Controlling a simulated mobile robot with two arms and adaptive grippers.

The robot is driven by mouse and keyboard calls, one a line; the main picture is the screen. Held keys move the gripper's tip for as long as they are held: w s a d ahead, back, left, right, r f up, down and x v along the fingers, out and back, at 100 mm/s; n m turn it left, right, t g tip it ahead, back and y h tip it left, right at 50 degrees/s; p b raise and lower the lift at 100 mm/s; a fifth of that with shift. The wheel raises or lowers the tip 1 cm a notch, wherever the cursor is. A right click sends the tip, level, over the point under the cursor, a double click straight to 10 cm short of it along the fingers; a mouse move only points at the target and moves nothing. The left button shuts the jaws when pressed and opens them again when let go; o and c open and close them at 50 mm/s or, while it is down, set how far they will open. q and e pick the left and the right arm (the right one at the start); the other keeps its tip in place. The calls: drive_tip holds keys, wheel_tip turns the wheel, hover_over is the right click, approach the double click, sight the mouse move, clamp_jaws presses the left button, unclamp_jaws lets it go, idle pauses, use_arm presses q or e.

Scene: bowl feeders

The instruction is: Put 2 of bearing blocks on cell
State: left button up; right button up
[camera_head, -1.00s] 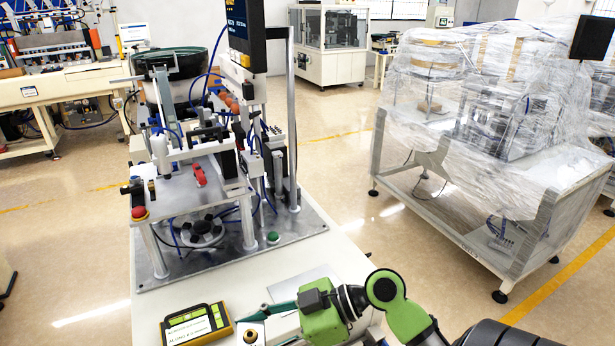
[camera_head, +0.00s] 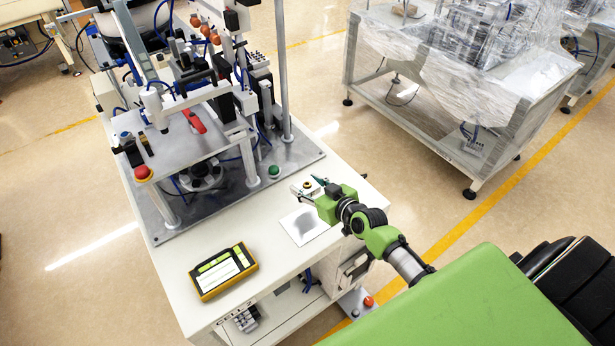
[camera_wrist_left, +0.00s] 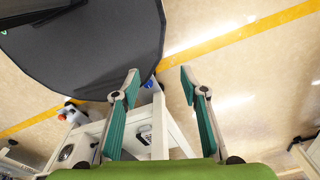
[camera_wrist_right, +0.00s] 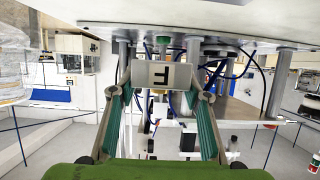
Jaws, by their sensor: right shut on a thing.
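My right gripper (camera_head: 318,190) is shut on a bearing block (camera_head: 306,187), a small pale block with a brass-coloured ring on top. In the right wrist view the block (camera_wrist_right: 160,75) sits between the fingertips and shows a black mark on its near face. I cannot tell whether the block touches the table. My left gripper (camera_wrist_left: 158,85) is open and empty in the left wrist view and is outside the head view. No second bearing block is clear.
A machine on a metal base (camera_head: 225,195) fills the back of the table, with a green button (camera_head: 274,171) near the block. A yellow-black panel (camera_head: 223,271) lies at the front. A wrapped machine on a frame (camera_head: 450,100) stands at the right.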

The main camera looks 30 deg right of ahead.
sight(307, 206)
drive_tip(key=shift+w, duration=0.25)
drive_tip(key=shift+w+f, duration=0.1)
drive_tip(key=shift+f, duration=0.1)
drive_tip(key=shift+f+b, duration=0.95)
drive_tip(key=shift+b, duration=0.15)
wheel_tip(307, 206, down, 4)
drive_tip(key=b, duration=0.3)
drive_tip(key=shift+b, duration=0.3)
drive_tip(key=shift+f+b, duration=0.3)
drive_tip(key=shift+b, duration=0.05)
use_arm(q)
wheel_tip(307, 206, down, 6)
drive_tip(key=w, duration=0.1)
drive_tip(key=shift+w+a, duration=0.2)
drive_tip(key=shift+a, duration=0.1)
drive_tip(key=shift+f+b, duration=0.35)
drive_tip(key=shift+f, duration=0.05)
use_arm(e)
drive_tip(key=shift+f, duration=0.4)
